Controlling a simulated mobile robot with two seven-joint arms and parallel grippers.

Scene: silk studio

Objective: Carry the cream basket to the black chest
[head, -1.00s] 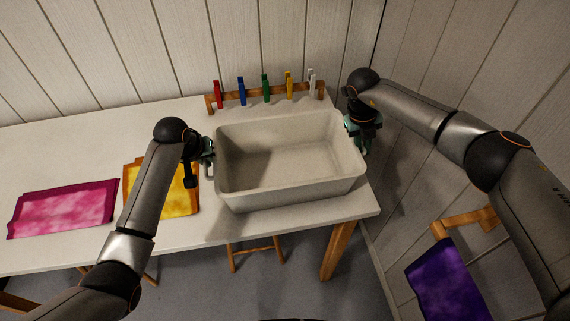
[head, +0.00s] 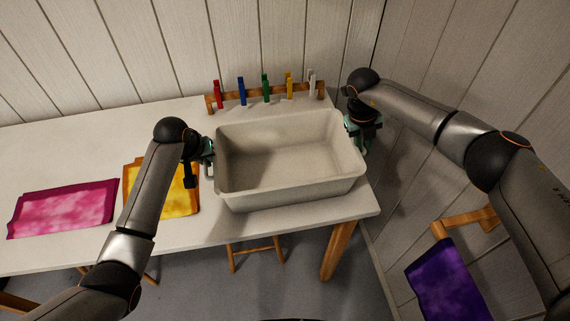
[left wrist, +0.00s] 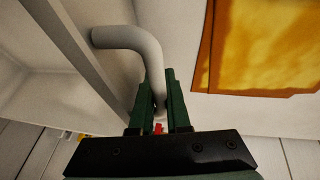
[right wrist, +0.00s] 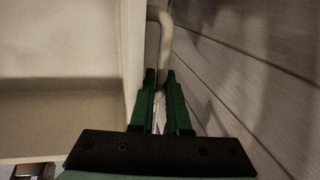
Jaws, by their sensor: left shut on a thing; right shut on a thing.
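The cream basket (head: 290,160) is an empty, rectangular tub at the right end of the white table, in the head view. My left gripper (head: 208,150) is at its left end. In the left wrist view the left gripper (left wrist: 160,105) is shut on a curved cream handle (left wrist: 130,38) of the basket. My right gripper (head: 362,140) is at the basket's right end. In the right wrist view the right gripper (right wrist: 160,90) is shut on the other handle (right wrist: 163,45). I cannot tell whether the basket touches the table. No black chest is in view.
The white table (head: 90,155) holds a pink cloth (head: 62,208) and a yellow cloth (head: 178,200) left of the basket. A wooden rack (head: 265,97) with several coloured clips stands behind it. A purple cloth (head: 447,283) hangs at the lower right. Panelled walls close in behind and right.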

